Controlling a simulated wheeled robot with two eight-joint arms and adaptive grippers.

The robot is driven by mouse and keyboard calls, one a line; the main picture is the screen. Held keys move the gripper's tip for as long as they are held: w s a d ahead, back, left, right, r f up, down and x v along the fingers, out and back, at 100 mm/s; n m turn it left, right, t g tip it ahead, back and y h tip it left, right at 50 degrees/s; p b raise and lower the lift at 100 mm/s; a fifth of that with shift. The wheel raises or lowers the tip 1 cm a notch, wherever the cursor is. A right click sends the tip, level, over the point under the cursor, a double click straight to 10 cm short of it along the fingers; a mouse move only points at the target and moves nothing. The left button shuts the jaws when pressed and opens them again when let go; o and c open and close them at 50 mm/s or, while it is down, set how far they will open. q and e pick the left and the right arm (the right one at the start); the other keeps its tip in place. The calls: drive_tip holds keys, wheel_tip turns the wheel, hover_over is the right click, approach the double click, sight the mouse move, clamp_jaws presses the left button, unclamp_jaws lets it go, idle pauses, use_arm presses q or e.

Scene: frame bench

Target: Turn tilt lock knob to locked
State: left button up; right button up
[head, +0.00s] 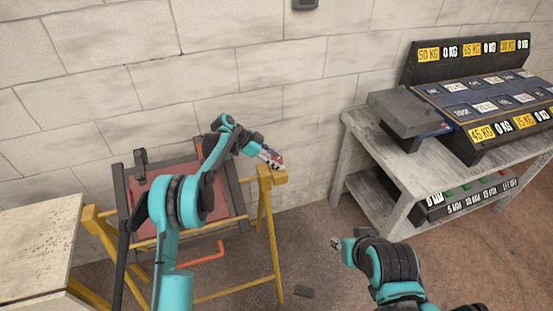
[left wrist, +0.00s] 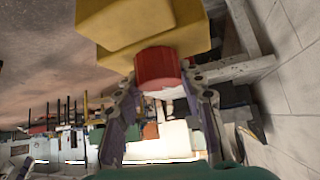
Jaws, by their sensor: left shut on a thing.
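A red round knob (left wrist: 157,67) sits against a yellow block (left wrist: 140,25) in the left wrist view. I take it for the tilt lock knob. My left gripper (left wrist: 162,84) has a finger on each side of the knob and is shut on it. In the head view, my left gripper (head: 271,158) is at the right end of the yellow stand (head: 267,205), where its fingers mostly hide the knob. No lock marking is readable. My right gripper (head: 337,243) is low over the floor, apart from the stand, and too small to read.
A dark frame with a red panel (head: 222,196) lies tilted on the yellow stand, partly behind my left arm. A pale board (head: 38,235) is at left. A grey bench (head: 400,160) with labelled weight racks (head: 465,70) stands at right. Floor between is mostly clear.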

use_arm(q)
drive_tip(key=m+g+p, duration=0.1)
drive_tip(key=m+g, duration=0.2)
drive_tip(key=shift+f+m+p, duration=0.1)
drive_tip(key=shift+m+p, duration=0.25)
drive_tip(key=shift+m, duration=0.05)
drive_tip(key=shift+m+g, duration=0.3)
drive_tip(key=shift+m, duration=0.1)
drive_tip(key=o, duration=1.2)
